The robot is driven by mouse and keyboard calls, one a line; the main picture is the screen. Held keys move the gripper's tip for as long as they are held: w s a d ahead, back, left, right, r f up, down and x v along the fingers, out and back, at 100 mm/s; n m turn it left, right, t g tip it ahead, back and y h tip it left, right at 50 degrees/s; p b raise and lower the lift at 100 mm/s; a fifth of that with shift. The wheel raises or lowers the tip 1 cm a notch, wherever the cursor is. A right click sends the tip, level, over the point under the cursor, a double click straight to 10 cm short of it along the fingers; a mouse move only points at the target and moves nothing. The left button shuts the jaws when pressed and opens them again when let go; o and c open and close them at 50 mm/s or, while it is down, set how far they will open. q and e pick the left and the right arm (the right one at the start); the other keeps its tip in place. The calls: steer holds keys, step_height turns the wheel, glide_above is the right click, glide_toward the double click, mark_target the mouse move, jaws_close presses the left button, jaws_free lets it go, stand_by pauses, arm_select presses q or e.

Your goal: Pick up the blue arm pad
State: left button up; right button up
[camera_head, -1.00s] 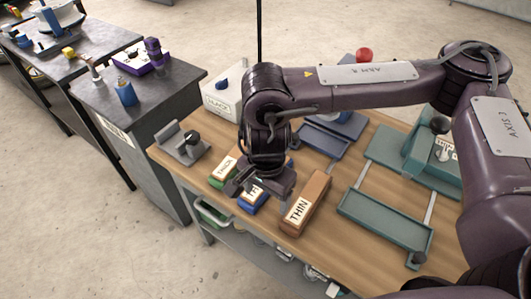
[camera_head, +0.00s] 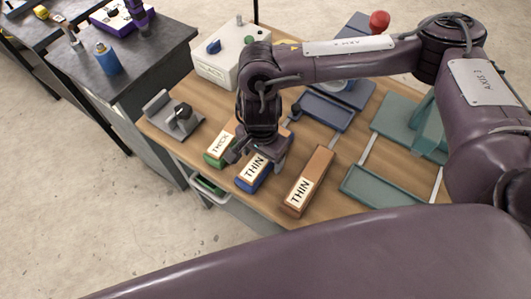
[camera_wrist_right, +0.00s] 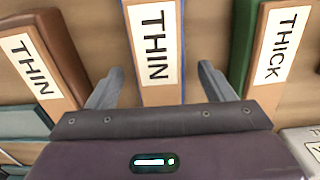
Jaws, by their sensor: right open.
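The blue arm pad (camera_head: 250,178), a block with blue sides and a "THIN" label, lies on the wooden table in the head view. My right gripper (camera_head: 257,156) is just above it, pointing down, and hides its far end. In the right wrist view the blue pad (camera_wrist_right: 156,88) lies lengthwise between the spread fingers of my right gripper (camera_wrist_right: 158,85). There is a gap on each side of the pad. The right gripper is open and empty. My left gripper is not in view.
A green "THICK" pad (camera_head: 216,150) lies close on the left and a brown "THIN" pad (camera_head: 309,178) on the right. A grey fixture (camera_head: 170,118), a white box (camera_head: 222,65) and teal trays (camera_head: 385,193) stand around. My own arm link covers the bottom.

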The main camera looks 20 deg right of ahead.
steer(key=shift+s+f, duration=0.1)
steer(key=shift+f, duration=0.15)
steer(key=c, duration=1.1)
steer(key=shift+r, duration=0.1)
steer(key=shift+c, duration=0.2)
